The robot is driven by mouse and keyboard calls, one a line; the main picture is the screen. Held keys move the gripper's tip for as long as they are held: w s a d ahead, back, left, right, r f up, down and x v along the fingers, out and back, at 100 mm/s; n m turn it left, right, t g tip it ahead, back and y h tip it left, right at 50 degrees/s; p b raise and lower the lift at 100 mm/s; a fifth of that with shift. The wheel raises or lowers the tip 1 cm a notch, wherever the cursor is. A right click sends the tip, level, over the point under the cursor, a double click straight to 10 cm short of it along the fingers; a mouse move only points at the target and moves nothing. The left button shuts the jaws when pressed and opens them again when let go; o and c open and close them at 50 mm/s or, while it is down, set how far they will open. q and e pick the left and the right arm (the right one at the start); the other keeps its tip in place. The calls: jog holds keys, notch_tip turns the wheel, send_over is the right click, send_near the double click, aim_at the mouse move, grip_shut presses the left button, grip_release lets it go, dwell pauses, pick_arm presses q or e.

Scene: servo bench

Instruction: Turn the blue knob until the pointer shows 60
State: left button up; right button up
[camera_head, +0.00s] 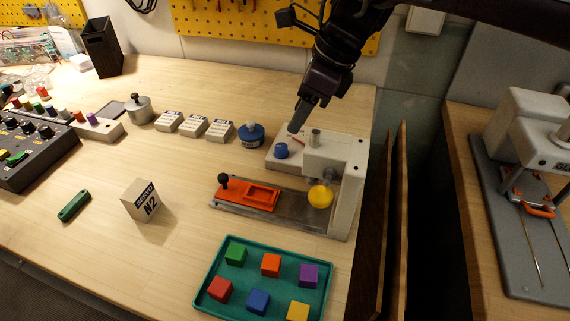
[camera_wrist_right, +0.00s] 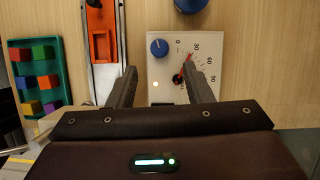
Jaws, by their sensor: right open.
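In the right wrist view the knob (camera_wrist_right: 159,47) stands beside a dial (camera_wrist_right: 198,75) marked 0, 30, 60 and 90. The red pointer (camera_wrist_right: 186,62) points close to 30. My right gripper (camera_head: 296,127) is above the far edge of the panel, with its fingers angled down. In the wrist view its two fingers (camera_wrist_right: 158,70) are spread apart and empty, with the knob beyond the gap, not touched. My left gripper is not in view.
An orange slide fixture (camera_head: 246,192) with a yellow disc (camera_head: 320,196) lies in front of the panel. A blue-lidded jar (camera_head: 250,135) stands left of the knob. A green tray (camera_head: 210,306) of coloured cubes is nearer, and a box marked N2 (camera_head: 146,201) stands to the left.

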aim_at(282, 146)
jog(key=shift+a+f, duration=0.2)
jog(key=shift+f, duration=0.45)
jog(key=x, duration=0.6)
jog(key=shift+a+f, duration=0.25)
jog(key=shift+f, duration=0.1)
jog(key=shift+c, duration=0.5)
jog(key=c, duration=0.9)
